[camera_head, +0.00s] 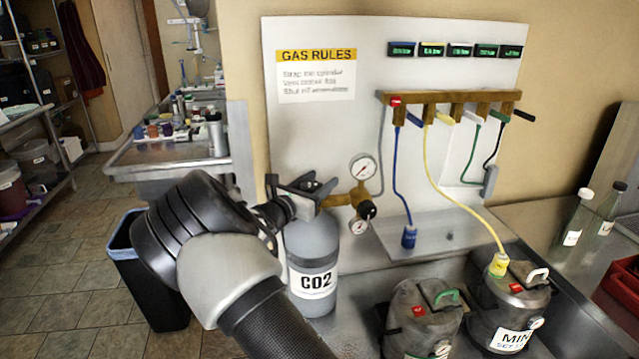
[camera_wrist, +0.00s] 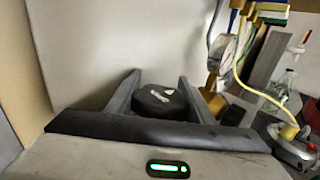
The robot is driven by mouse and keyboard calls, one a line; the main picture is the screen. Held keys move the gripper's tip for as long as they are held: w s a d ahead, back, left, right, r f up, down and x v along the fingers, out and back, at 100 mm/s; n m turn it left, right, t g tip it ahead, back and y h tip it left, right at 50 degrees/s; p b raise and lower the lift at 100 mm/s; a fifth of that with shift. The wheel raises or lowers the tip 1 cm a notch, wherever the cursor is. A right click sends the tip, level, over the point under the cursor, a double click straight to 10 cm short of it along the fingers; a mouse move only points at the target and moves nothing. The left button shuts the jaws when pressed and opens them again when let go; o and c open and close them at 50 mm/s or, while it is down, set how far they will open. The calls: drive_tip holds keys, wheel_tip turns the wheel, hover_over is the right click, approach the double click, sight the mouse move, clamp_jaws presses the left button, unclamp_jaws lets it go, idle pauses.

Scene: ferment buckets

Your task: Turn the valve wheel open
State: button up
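The valve wheel is a dark, round knob with a pale mark on top; it shows in the wrist view (camera_wrist: 160,100). It sits on top of the grey CO2 cylinder (camera_head: 312,250). My gripper (camera_head: 301,190) is at the cylinder's top, reaching in from the left. In the wrist view my gripper's two fingers (camera_wrist: 160,84) stand on either side of the wheel, very close to its edge. Whether they press on it cannot be made out. In the head view the fingers mostly hide the wheel.
A brass regulator with gauges (camera_head: 362,168) sits right of the cylinder top, close to the fingers. A white board (camera_head: 320,120) stands behind. Fermentation buckets (camera_head: 422,312) stand at the lower right. A dark bin (camera_head: 150,280) is on the floor at left.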

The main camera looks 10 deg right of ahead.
drive_tip(key=o, duration=0.4)
drive_tip(key=v, duration=1.7)
drive_tip(key=shift+s+a+r, duration=0.1)
drive_tip(key=shift+s+a, duration=0.05)
drive_tip(key=shift+a, duration=0.05)
